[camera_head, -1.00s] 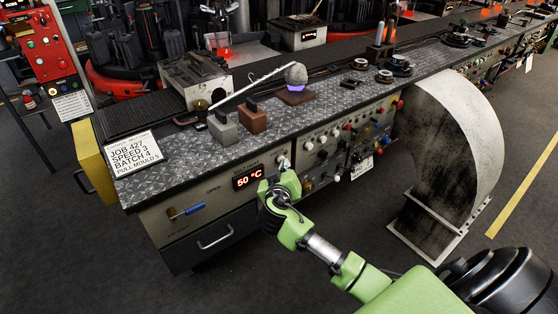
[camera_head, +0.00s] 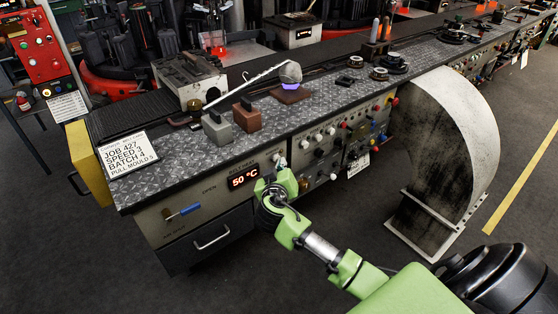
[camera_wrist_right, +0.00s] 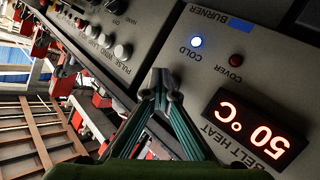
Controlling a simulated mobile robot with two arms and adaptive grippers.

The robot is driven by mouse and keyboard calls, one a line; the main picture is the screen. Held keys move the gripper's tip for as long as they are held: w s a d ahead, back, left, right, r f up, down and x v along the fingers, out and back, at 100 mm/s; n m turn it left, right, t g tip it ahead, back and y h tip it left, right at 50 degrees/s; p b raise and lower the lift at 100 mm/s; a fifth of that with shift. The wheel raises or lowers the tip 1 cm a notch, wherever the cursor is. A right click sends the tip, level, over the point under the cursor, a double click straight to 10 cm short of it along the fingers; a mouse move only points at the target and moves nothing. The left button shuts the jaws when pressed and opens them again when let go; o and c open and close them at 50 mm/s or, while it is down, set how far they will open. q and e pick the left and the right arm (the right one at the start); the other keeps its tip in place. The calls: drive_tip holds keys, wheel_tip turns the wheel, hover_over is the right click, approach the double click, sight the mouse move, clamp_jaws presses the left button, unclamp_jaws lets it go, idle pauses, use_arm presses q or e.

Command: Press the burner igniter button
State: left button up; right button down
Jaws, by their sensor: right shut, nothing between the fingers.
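My right gripper (camera_wrist_right: 165,82) is shut and empty, its tips close to the grey control panel (camera_wrist_right: 190,75) in the right wrist view; contact cannot be told. A blue strip (camera_wrist_right: 238,25) lies by the word BURNER. I cannot tell which part is the igniter button. In the head view my right gripper (camera_head: 279,172) is at the bench front, its fingers mostly hidden. My left gripper is out of view.
The belt heat display (camera_head: 244,178) reads 50 °C beside the gripper. White knobs (camera_wrist_right: 122,51) and several coloured buttons line the panel. A blue-handled lever (camera_head: 183,211) and a drawer (camera_head: 213,238) are left. A curved grey guard (camera_head: 447,140) stands right. Open floor lies in front.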

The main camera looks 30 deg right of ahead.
drive_tip(key=shift+w+a, duration=0.1)
drive_tip(key=shift+w, duration=0.15)
drive_tip(key=shift+w+r, duration=0.2)
drive_tip(key=shift+r, duration=0.05)
idle(0.3)
drive_tip(key=shift+s, duration=0.1)
idle(0.3)
drive_tip(key=s+p, duration=0.1)
drive_tip(key=s, duration=0.5)
drive_tip(key=shift+d+f, duration=0.2)
drive_tip(key=shift+f, duration=0.05)
idle(0.6)
idle(0.6)
